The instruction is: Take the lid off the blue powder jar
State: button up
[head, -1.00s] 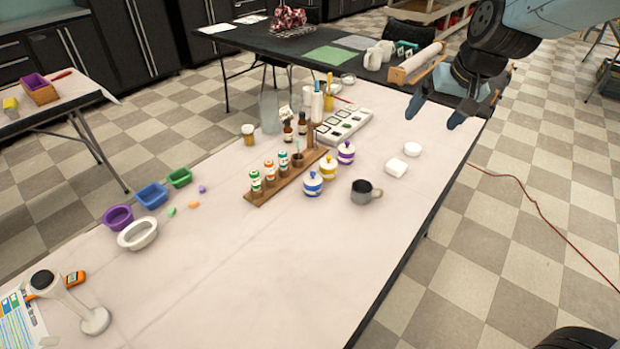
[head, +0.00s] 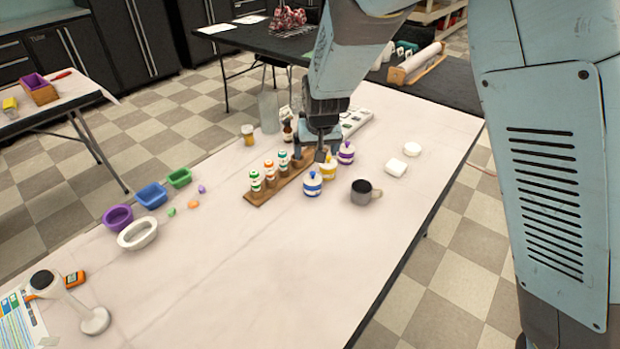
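The blue powder jar (head: 312,187), white with blue bands and a blue knobbed lid, stands upright on the table in the head view. Its lid is on. The yellow jar (head: 328,170) and the purple jar (head: 346,154) stand behind it to the right, in a slanting row. My gripper (head: 309,158) points down just behind and above the blue jar, over the end of the wooden rack. Its fingers look apart, with nothing seen between them. It does not appear to touch the blue jar. My arm hides part of the bottles and tray behind.
A wooden rack (head: 262,196) with several small bottles lies left of the jars. The table's front area is clear.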

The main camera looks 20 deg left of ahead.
send_over(313, 174)
jog(key=f, duration=0.4)
jog(key=s+f, duration=0.1)
jog(key=f, duration=0.1)
jog(key=shift+d+f, duration=0.4)
jog(key=shift+s+x, duration=0.15)
jog(key=shift+x, duration=1.2)
jog(key=shift+s+x, duration=0.15)
jog(key=shift+x, duration=1.2)
jog(key=shift+d+f, duration=0.15)
jog(key=c, duration=1.1)
